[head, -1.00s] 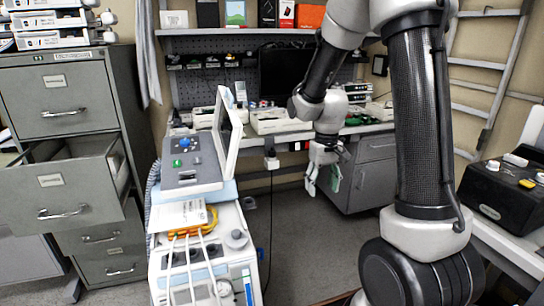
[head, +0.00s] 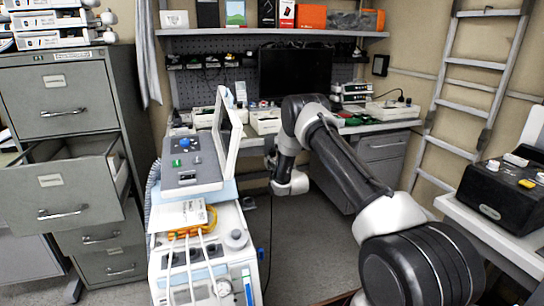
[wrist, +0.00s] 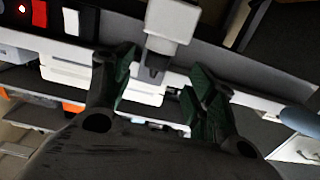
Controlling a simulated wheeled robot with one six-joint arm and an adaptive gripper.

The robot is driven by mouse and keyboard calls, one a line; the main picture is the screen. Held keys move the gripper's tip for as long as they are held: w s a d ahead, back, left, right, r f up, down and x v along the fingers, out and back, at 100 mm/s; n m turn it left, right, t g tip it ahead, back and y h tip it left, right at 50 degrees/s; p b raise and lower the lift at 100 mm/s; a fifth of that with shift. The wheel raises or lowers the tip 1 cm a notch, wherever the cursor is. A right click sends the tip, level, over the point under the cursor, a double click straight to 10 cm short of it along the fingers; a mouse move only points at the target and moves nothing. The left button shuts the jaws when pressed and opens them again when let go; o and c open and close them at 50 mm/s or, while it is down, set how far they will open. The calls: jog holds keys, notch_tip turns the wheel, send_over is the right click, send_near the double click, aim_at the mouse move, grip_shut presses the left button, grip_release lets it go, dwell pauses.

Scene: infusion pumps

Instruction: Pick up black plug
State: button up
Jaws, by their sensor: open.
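The black plug (wrist: 153,66) shows in the wrist view as a small dark piece at the end of a white block (wrist: 173,22). My gripper (wrist: 160,76) is open, with one dark green-lined finger on each side of the plug. The plug lies in line with the gap between the fingers, and I cannot tell how deep it is between them. No contact shows. In the head view, my wrist and forearm are in front of the workbench edge and hide the plug and most of the gripper.
The workbench (head: 385,125) carries white devices. A pump cart (head: 205,250) with a tilted screen stands left of my arm. An open cabinet drawer (head: 60,208) juts out at left. A ladder (head: 448,115) leans at right.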

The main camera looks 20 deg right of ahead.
aim_at(273, 152)
jog(key=shift+w+r+t, duration=0.15)
jog(key=shift+w+r, duration=0.2)
jog(key=shift+w, duration=0.25)
jog(key=shift+w+r+t, duration=0.15)
jog(key=shift+w+r, duration=0.2)
jog(key=shift+w, duration=0.25)
jog(key=w, duration=0.5)
jog(key=shift+w+d, duration=0.1)
jog(key=shift+w, duration=0.1)
grip_shut()
notch_tip(273, 152, up, 15)
